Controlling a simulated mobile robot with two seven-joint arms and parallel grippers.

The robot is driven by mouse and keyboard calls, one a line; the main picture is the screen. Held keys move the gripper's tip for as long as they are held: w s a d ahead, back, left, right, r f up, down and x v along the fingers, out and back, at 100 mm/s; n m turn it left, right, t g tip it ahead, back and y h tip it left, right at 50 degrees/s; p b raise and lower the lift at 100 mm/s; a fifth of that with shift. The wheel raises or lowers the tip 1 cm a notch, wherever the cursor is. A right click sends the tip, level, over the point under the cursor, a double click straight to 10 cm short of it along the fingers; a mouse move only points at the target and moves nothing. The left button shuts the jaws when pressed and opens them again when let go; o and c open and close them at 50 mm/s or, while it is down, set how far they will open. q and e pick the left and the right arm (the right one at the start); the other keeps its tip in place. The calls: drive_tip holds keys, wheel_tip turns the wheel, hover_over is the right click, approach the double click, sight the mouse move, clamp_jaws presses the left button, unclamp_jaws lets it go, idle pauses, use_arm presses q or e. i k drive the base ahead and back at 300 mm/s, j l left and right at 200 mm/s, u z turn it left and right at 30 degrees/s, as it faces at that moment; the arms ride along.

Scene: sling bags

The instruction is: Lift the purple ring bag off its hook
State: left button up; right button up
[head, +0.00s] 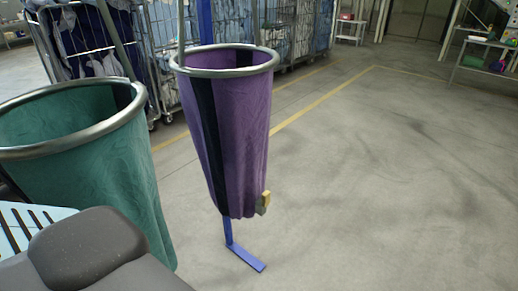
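The purple ring bag (240,140) hangs upright in the middle of the head view, with a round grey metal ring (225,73) at its open top and a dark vertical stripe down its side. A small yellow and grey piece (265,203) shows at its lower right edge. The bag hangs in front of a blue post (205,22). The hook is hidden or too small to make out.
A green ring bag (90,150) with a metal ring hangs close at the left. The blue post's foot (248,259) lies on the floor below the purple bag. Wire cages (295,30) of laundry stand behind. The concrete floor (400,180) at right is clear.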

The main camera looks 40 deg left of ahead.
sight(226, 90)
drive_tip(key=i+l+u, duration=0.2)
drive_tip(key=i, duration=0.45)
drive_tip(key=i+u, duration=0.2)
drive_tip(key=i, duration=0.45)
drive_tip(key=i+l+u, duration=0.1)
drive_tip(key=i+u, duration=0.15)
drive_tip(key=u, duration=0.2)
drive_tip(key=i+l+u, duration=0.2)
drive_tip(key=u, duration=0.25)
drive_tip(key=i+l+u, duration=0.2)
drive_tip(key=u, duration=0.2)
drive_tip(key=i+l+u, duration=0.1)
drive_tip(key=l+u, duration=0.35)
drive_tip(key=i+l+u, duration=0.1)
drive_tip(key=l+u, duration=0.15)
drive_tip(key=u, duration=0.2)
drive_tip(key=l+u, duration=0.75)
drive_tip(key=u, duration=0.15)
